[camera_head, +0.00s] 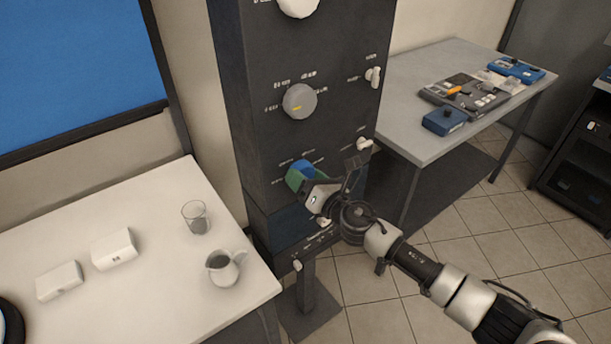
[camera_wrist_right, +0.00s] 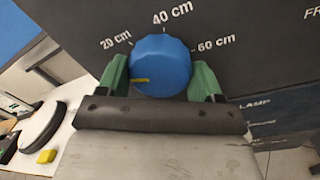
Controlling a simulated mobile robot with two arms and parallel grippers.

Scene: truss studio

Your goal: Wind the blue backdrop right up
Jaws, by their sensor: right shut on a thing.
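The blue backdrop (camera_head: 75,65) hangs at the upper left in the head view, its lower edge a dark bar above the white table. A dark control panel (camera_head: 257,110) stands in the middle. My right gripper (camera_head: 303,180) reaches its lower part, with green fingers shut on a blue knob (camera_wrist_right: 160,62). In the right wrist view the gripper (camera_wrist_right: 160,80) has one finger on each side of the knob. The knob's yellow mark points left, below the "20 cm" label; "40 cm" and "60 cm" are also printed around it. My left gripper is out of view.
A grey knob (camera_head: 299,101) and white switches (camera_head: 373,76) are on the same panel. The white table (camera_head: 150,240) holds a glass (camera_head: 195,217), a jug (camera_head: 225,266) and two white boxes. A grey table (camera_head: 420,140) with blue devices stands at the right. Tiled floor lies open between.

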